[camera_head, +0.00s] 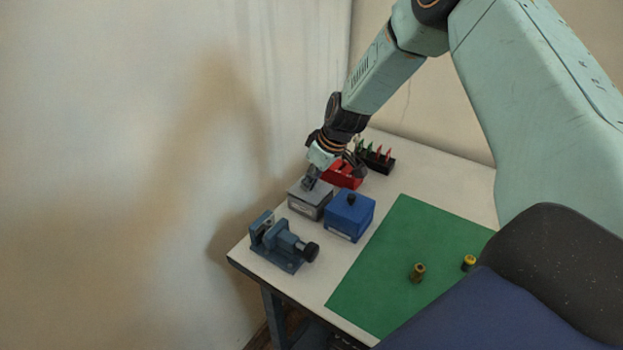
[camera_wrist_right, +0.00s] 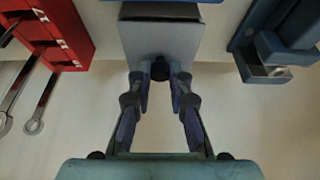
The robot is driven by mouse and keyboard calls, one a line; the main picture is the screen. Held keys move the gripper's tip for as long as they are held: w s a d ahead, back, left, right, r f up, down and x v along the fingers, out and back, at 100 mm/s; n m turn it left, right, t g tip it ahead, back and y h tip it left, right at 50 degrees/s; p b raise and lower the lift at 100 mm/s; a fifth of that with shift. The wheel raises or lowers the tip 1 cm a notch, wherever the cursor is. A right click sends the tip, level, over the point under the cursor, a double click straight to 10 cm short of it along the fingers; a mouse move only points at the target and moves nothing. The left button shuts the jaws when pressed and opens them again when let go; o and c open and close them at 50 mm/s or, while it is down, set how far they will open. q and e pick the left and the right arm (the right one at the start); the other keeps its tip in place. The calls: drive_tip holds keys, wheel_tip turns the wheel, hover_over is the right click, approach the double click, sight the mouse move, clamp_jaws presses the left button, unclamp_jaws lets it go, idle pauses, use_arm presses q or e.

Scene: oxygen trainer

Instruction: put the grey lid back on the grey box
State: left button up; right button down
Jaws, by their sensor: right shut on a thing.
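The grey box (camera_head: 304,208) stands on the table between the blue vise and the blue box. The grey lid (camera_head: 321,190) is at the top of the grey box; I cannot tell whether it is fully seated. My right gripper (camera_head: 310,184) comes down from above and is shut on the lid's dark knob. In the right wrist view the gripper (camera_wrist_right: 160,75) has its fingertips on either side of the knob (camera_wrist_right: 160,66), with the lid's grey face (camera_wrist_right: 160,38) beyond. A dark strip shows past the lid's far edge. My left gripper is not in view.
A blue box (camera_head: 350,214) with a dark knob is close to the right of the grey box. A blue vise (camera_head: 278,246) stands in front. A red case (camera_head: 343,175) and a dark rack (camera_head: 377,160) are behind. Two small cylinders stand on the green mat (camera_head: 400,245).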

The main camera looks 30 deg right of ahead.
drive_tip(key=shift+f+b, duration=0.3)
drive_tip(key=shift+f, duration=0.05)
drive_tip(key=c, duration=1.2)
unclamp_jaws()
drive_tip(key=shift+o, duration=0.2)
